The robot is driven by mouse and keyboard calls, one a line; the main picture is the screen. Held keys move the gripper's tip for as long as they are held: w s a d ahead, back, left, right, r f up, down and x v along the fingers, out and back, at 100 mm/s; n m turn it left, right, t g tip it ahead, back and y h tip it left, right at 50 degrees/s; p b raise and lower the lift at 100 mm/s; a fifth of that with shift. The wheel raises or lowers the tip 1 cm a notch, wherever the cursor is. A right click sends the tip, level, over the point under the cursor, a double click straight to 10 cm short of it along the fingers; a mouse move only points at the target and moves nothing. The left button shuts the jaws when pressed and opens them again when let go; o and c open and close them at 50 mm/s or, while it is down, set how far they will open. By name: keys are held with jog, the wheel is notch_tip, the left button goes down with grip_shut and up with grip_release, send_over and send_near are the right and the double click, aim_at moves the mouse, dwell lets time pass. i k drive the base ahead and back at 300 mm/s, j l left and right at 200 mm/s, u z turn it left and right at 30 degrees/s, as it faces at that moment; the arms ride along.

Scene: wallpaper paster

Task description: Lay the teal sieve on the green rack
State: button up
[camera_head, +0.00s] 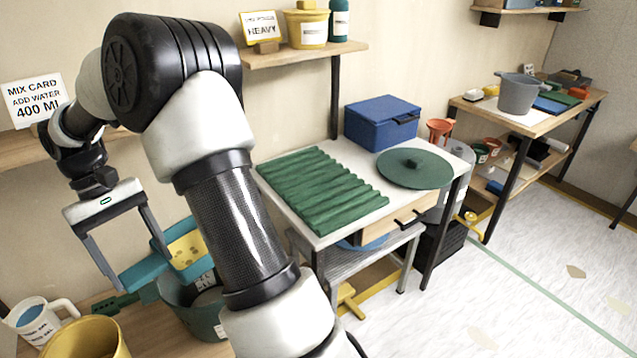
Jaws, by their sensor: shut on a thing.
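The teal sieve (143,272) shows at lower left as a teal frame, with a yellow, spotted area visible inside it. My gripper (143,272) points down over it, its two fingers apart and shut on the sieve's frame. My arm hides part of the sieve's right side. The sieve is over or beside a teal bucket (176,294); I cannot tell whether they touch. The green rack (320,190), a ridged slab, lies flat on the white-topped table in the middle, right of my arm. Its top is bare.
A blue box (382,122) and a round green lid (414,168) stand behind and right of the rack. A white mug (38,322) and yellow pot (85,340) stand near my gripper. A shelf (300,54) overhangs the table's back. My arm crosses between sieve and rack.

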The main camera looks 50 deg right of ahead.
aim_at(332, 182)
jog(key=k+l, duration=0.55)
jog(key=l, duration=0.5)
jog(key=k+l, duration=0.1)
jog(key=l, duration=0.4)
jog(key=i+l, duration=0.5)
jog(key=l, duration=0.15)
